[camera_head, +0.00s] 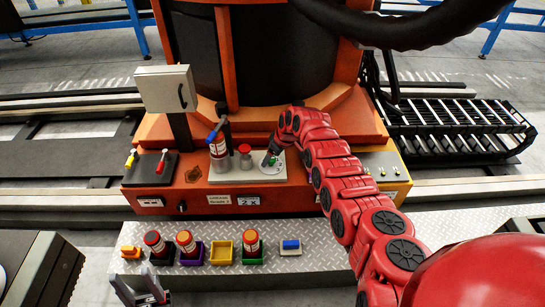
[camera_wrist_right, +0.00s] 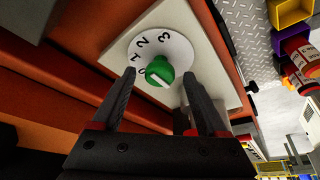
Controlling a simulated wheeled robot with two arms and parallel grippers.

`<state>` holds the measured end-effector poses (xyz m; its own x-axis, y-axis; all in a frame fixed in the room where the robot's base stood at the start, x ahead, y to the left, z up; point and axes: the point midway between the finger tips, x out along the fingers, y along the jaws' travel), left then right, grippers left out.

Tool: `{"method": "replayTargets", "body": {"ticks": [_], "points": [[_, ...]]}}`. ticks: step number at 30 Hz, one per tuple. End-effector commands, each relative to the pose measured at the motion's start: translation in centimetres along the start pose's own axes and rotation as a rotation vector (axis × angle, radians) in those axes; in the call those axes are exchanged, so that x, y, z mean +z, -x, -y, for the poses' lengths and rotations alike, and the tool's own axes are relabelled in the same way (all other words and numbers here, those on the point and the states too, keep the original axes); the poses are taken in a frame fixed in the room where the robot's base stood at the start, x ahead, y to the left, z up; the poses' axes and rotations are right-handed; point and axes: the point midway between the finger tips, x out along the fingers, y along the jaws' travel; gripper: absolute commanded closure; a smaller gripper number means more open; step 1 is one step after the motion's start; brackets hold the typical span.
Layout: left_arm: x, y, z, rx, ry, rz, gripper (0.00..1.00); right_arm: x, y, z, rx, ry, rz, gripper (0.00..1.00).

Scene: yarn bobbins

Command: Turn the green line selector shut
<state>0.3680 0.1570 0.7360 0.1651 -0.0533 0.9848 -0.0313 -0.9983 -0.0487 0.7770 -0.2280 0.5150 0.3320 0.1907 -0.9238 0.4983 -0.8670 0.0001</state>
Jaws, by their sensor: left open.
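The green line selector (camera_wrist_right: 159,71) is a round knob with a white mark, on a white dial (camera_wrist_right: 178,48) numbered 0 to 3. The mark's exact setting is hard to read. The dial sits on a pale plate on the orange machine; in the head view the selector (camera_head: 270,161) is small and partly covered. My right gripper (camera_wrist_right: 158,74) is open, its fingers on either side of the knob with a gap visible on both sides. In the head view my right gripper (camera_head: 272,152) is over the dial. My left gripper (camera_head: 140,283) is open and empty at the lower left.
Red and yellow levers (camera_head: 162,162) are further left. Bobbins in coloured trays (camera_head: 222,253) and a blue-topped block (camera_head: 291,246) line the metal step (camera_head: 330,250).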

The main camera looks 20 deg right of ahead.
Motion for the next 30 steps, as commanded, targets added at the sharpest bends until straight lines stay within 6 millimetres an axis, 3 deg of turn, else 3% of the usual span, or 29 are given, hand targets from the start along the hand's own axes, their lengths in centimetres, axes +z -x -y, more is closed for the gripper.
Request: {"method": "replayTargets", "body": {"ticks": [13,23,30], "points": [[-0.1,-0.8,0.0,0.0,0.0,0.0,0.5,0.0,1.1,-0.1,0.0,-0.001,-0.001,0.24],[-0.4,-2.3,0.1,0.0,0.0,0.0,0.5,0.0,5.3,-0.1,0.0,-0.003,-0.002,0.24],[-0.5,-3.1,0.1,0.0,0.0,0.0,0.5,-0.1,9.5,0.0,0.001,-0.002,-0.002,0.24]]}}
